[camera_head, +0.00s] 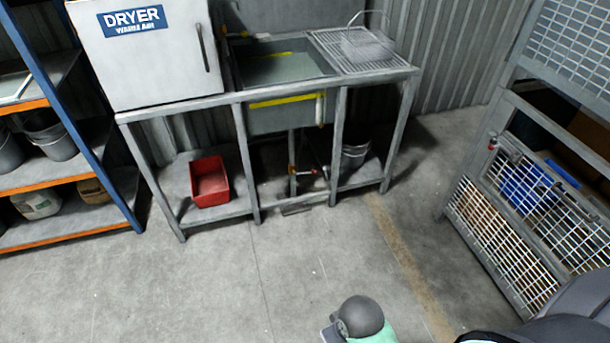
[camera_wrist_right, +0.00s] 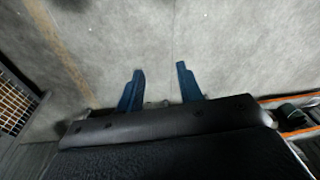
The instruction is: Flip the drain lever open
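A sink (camera_head: 277,66) is set into a grey metal bench in the head view. Below its basin a drain pipe (camera_head: 292,155) runs down, with a small red part (camera_head: 313,172) near its lower end that looks like the drain lever. It is too small to tell its exact position. In the right wrist view my right gripper (camera_wrist_right: 160,70) has its two blue fingers apart, with nothing between them, above bare floor. It is well away from the sink. My left gripper is in neither view.
A dryer box (camera_head: 150,55) stands on the bench, left of the sink. A red bin (camera_head: 209,182) and a metal bucket (camera_head: 355,155) sit on the lower shelf. A mesh cage (camera_head: 510,230) stands at right, shelving (camera_head: 50,170) at left.

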